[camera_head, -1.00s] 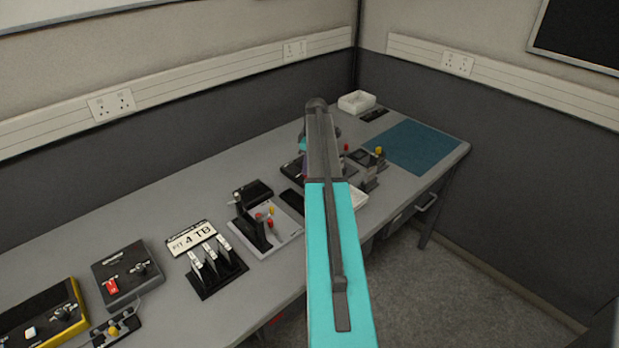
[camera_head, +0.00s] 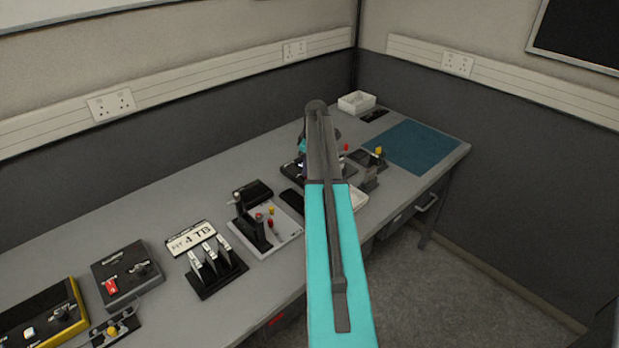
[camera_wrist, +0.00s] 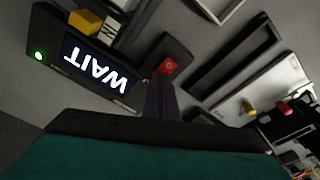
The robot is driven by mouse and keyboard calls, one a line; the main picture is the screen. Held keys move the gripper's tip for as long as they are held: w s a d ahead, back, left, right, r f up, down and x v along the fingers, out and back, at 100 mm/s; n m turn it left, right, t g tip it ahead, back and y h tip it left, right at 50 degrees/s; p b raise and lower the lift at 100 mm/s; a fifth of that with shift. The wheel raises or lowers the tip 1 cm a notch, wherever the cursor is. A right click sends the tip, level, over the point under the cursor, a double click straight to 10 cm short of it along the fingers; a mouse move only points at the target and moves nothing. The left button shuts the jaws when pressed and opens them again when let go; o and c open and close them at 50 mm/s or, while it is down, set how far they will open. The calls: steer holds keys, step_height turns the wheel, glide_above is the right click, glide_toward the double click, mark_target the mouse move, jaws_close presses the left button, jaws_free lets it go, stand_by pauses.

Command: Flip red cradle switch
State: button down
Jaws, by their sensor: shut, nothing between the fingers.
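A red switch (camera_wrist: 168,66) with a small dark mark sits on a dark block in the wrist view, beside a black unit (camera_wrist: 90,60) whose lit display reads WAIT. My gripper (camera_wrist: 159,88) is shut and empty, its dark fingers pointing at the block. The fingertips are just below the red switch in the picture; I cannot tell whether they touch.
The display unit has a green light (camera_wrist: 39,56) and a yellow block (camera_wrist: 84,21) beside it. An empty black frame (camera_wrist: 202,81) and a pale panel with yellow and red knobs lie to the right. In the head view, a teal mat (camera_head: 412,148) lies clear at the far right.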

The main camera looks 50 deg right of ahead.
steer(key=shift+s+f, duration=0.1)
step_height(320, 180, up, 7)
steer(key=p, duration=0.3)
stand_by(0.9)
stand_by(0.5)
